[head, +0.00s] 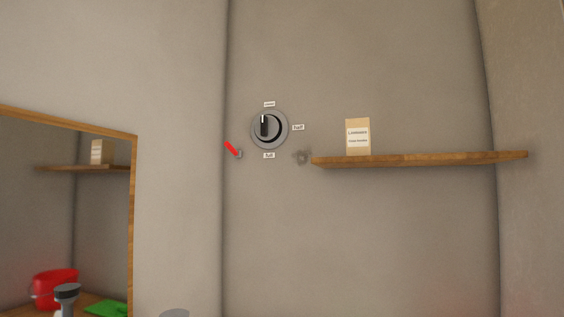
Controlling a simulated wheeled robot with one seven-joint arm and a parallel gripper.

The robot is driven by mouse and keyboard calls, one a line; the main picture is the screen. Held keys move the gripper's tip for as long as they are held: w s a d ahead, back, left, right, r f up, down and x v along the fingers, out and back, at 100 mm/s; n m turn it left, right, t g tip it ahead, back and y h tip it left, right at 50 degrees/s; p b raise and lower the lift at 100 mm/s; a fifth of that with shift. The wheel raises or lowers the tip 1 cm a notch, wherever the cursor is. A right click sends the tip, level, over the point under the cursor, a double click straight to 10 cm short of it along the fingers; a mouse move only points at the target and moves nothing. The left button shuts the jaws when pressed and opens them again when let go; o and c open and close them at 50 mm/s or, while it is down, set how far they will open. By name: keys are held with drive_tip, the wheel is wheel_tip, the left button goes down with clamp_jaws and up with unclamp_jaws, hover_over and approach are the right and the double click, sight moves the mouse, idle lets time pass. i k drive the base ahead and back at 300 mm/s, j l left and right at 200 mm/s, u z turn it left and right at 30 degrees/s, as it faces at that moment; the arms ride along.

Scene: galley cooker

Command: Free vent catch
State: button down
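A round vent knob (269,129) is on the grey wall in the head view, left of the shelf. Its dark grip bar stands about upright, with a pale mark near the top, toward the upper label (269,104), which is too small to read surely. The label to its right (298,127) seems to read "half", and the one below (269,155) "full". A small red lever (231,149), likely the catch, slants down to the right at a small metal piece (240,154), lower left of the knob and apart from it. My gripper is not in view.
A wooden shelf (430,160) juts out at the right and carries a labelled tan packet (358,137). A wood-framed mirror (134,200) at left reflects a red bucket and green item.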

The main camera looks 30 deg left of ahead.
sight(227, 145)
drive_tip(key=i+j+u, duration=0.1)
drive_tip(key=i+u, duration=0.3)
drive_tip(key=i, duration=0.15)
drive_tip(key=i+l+u, duration=0.1)
drive_tip(key=i+u, duration=0.3)
drive_tip(key=i, duration=0.15)
drive_tip(key=i+l+u, duration=0.2)
drive_tip(key=i+u, duration=0.2)
drive_tip(key=i, duration=0.15)
drive_tip(key=i+l+u, duration=0.1)
drive_tip(key=i+u, duration=0.4)
drive_tip(key=i, duration=0.25)
